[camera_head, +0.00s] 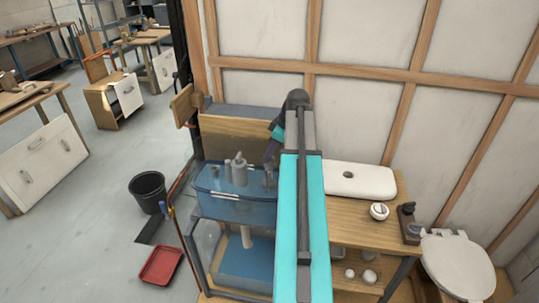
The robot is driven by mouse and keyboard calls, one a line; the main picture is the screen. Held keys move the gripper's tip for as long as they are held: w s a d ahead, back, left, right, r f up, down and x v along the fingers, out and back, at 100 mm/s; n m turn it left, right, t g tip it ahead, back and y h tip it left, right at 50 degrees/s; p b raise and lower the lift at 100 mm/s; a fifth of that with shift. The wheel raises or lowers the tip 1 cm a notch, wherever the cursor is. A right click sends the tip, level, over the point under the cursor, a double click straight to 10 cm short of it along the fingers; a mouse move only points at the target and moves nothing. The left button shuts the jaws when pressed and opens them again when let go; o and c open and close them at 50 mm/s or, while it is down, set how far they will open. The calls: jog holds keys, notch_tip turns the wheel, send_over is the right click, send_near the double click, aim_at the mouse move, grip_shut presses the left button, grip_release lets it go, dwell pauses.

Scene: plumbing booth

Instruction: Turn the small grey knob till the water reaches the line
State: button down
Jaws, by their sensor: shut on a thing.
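A clear blue tank (222,206) stands at the left end of the wooden bench. Grey fittings (238,170) rise inside it. My arm reaches across the bench, and my gripper (269,163) points down at the tank's right back part, partly hidden by the arm. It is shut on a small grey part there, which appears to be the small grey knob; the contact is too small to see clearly. I cannot make out the water's level or the line on the tank.
A black bucket (148,191) and red tray (161,266) are on the left floor.

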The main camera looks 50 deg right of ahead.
jog(key=c, duration=1.8)
grip_release()
jog(key=shift+r, duration=0.2)
jog(key=b+v, duration=0.2)
jog(key=v, duration=1.1)
jog(key=shift+s+d+r+b, duration=0.15)
jog(key=shift+r+b, duration=0.15)
jog(key=shift+b, duration=0.1)
